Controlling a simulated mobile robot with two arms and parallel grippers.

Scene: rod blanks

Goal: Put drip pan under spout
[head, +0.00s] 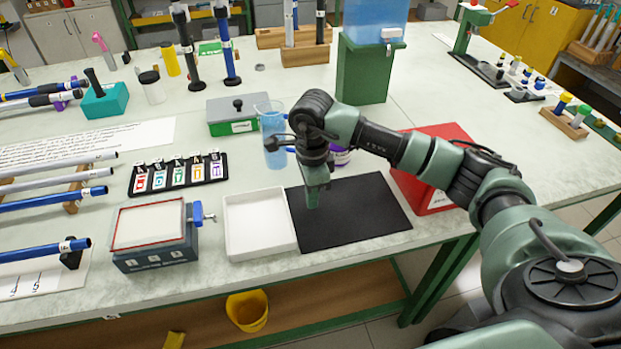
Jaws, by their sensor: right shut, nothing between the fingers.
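A shallow white pan (258,225), which looks like the drip pan, lies flat and empty near the front edge of the table. A translucent blue water tank (374,18) sits on a green stand (362,70) at the back. A small white part (392,33) on the tank's front may be the spout; I cannot make out its shape. My right gripper (313,202) is shut and empty, pointing down over the left part of a black mat (355,212), just right of the pan and apart from it. My left gripper is not in view.
A red box (436,183) lies right of the mat.

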